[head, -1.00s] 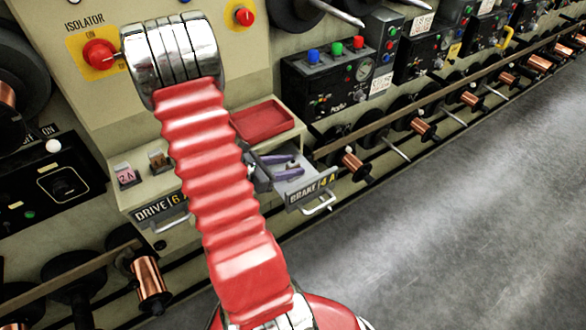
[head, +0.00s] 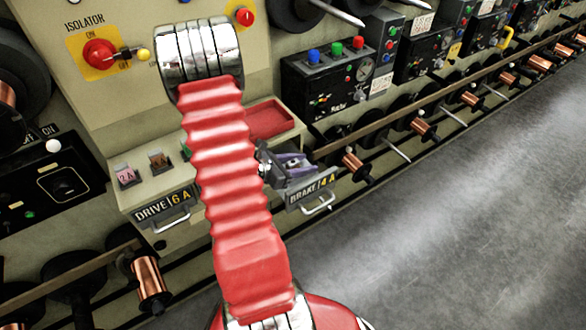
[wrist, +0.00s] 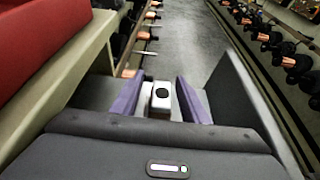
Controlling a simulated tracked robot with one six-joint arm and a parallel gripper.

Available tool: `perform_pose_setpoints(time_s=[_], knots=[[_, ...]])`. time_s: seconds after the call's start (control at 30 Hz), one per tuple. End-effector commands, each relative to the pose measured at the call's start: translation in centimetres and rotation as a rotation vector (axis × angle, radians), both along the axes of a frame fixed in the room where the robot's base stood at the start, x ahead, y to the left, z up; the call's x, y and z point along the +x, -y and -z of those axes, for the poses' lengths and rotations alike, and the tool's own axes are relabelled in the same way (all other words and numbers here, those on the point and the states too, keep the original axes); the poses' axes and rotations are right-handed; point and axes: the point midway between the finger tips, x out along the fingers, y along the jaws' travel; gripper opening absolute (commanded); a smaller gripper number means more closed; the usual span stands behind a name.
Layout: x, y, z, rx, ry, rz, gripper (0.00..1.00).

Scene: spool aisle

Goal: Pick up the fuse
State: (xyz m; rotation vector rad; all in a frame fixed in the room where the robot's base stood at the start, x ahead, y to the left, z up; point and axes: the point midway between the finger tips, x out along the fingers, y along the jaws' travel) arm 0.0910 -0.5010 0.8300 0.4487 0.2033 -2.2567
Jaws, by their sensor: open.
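My gripper (wrist: 160,101) is open, its two purple-faced fingers reaching down into the open grey drawer (head: 312,188) marked BRAKE 4 A. In the wrist view a white block with a dark round spot on top, apparently the fuse (wrist: 161,104), stands between the fingers. A gap shows on its right; on the left the finger is very close, and I cannot tell whether it touches. In the head view the gripper (head: 291,164) is small and partly hidden by my red arm, and the fuse cannot be made out clearly there.
A red tray (head: 270,120) sits on the ledge just behind the drawer. A pink 2A block (head: 128,176) and a brown block (head: 159,159) stand on the ledge to the left, above the DRIVE 6 A drawer (head: 164,208). Copper spools line the wall; the aisle floor is clear.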

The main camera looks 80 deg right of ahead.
Motion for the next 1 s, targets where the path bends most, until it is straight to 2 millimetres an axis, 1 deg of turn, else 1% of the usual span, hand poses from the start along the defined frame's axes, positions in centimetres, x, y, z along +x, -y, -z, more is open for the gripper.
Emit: perform_pose_setpoints(time_s=[0.03, 0.07, 0.6, 1.0], knots=[[0.01, -0.01, 0.0, 0.0, 0.0, 0.0, 0.41], [0.0, 0.0, -0.01, 0.0, 0.0, 0.0, 0.39], [0.01, -0.01, 0.0, 0.0, 0.0, 0.0, 0.01], [0.02, 0.01, -0.17, -0.001, 0.001, 0.0, 0.0]])
